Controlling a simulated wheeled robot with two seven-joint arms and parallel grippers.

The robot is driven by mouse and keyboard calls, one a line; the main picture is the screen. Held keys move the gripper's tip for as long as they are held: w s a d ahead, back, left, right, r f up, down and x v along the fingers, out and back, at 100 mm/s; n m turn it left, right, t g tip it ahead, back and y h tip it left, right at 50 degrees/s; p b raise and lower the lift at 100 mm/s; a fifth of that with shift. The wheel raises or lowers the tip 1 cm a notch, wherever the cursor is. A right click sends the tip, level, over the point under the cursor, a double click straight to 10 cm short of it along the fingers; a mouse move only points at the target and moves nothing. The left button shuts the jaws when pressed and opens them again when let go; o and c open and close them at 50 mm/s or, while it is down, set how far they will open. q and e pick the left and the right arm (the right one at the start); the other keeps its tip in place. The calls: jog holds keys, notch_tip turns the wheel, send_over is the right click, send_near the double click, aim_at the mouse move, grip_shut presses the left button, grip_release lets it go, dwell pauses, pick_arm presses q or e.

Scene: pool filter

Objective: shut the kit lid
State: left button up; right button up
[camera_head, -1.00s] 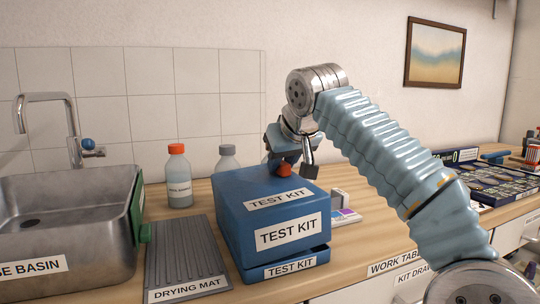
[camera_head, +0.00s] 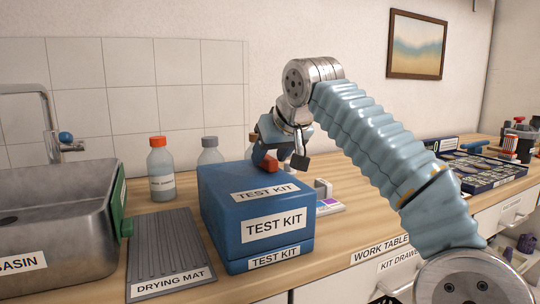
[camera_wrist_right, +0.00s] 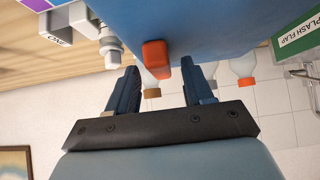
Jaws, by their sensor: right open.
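The blue test kit (camera_head: 250,225) stands on the work table at the front middle. Its lid (camera_head: 215,185) lies level on the base, with only a thin seam showing above the lower label. A red-orange tab (camera_head: 265,162) sits at the lid's back edge; it also shows in the right wrist view (camera_wrist_right: 155,54). My right gripper (camera_head: 280,157) is open and empty at the back of the lid. In the right wrist view its two fingers (camera_wrist_right: 160,85) point at the lid, on either side of the tab. I cannot tell whether they touch the lid. My left gripper is out of view.
A grey drying mat (camera_head: 170,245), a steel basin (camera_head: 55,220) and a bottle with an orange cap (camera_head: 161,175) are left of the kit. A small tester and colour card (camera_head: 328,200) lie right of it. A dark tray (camera_head: 490,170) is farther right.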

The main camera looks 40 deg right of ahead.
jog(key=p+v, duration=0.2)
jog(key=v, duration=1.1)
